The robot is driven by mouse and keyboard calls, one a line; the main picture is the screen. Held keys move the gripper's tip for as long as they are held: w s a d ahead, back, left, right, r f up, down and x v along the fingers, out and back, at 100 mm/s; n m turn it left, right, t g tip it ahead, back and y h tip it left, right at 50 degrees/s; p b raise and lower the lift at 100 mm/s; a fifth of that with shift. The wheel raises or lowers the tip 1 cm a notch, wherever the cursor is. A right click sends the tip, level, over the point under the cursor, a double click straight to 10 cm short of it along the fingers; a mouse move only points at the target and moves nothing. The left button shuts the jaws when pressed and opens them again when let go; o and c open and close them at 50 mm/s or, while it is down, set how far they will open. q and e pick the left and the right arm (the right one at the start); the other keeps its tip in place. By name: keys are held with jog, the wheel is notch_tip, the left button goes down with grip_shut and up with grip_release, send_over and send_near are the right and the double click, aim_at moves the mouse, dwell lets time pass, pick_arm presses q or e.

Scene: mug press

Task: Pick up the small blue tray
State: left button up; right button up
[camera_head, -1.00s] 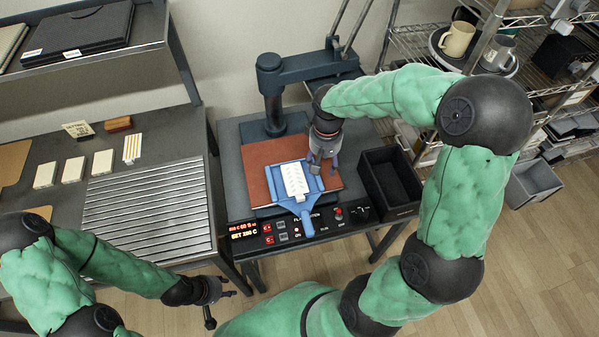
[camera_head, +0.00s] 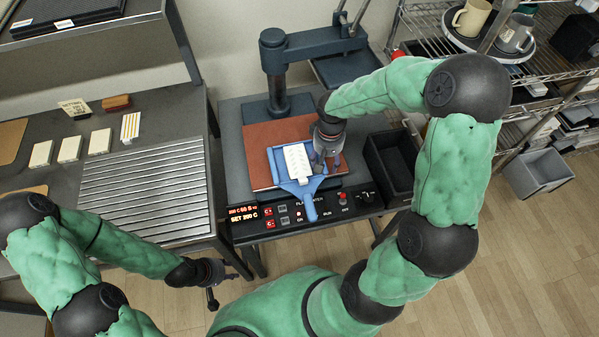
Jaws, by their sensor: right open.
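The small blue tray (camera_head: 275,163) lies on the reddish-brown plate (camera_head: 257,141) of the press, its handle (camera_head: 309,207) pointing toward the front over the control panel. A white patterned piece (camera_head: 297,163) lies in the tray. My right gripper (camera_head: 327,168) is open and points down at the tray's right side. It hides part of that edge, and I cannot tell whether it touches the tray. My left gripper (camera_head: 229,287) hangs at the lower left in front of the machine, away from the tray. Its fingers look spread apart.
The press post and arm (camera_head: 275,75) stand behind the plate. A black open bin (camera_head: 390,165) is right of the press. A ribbed metal surface (camera_head: 150,195) and several white blocks (camera_head: 99,141) are on the left table. A shelf rack with mugs (camera_head: 472,18) stands at right.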

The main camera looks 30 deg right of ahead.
jog(key=shift+f, duration=0.55)
grip_shut()
jog(key=shift+r, duration=0.1)
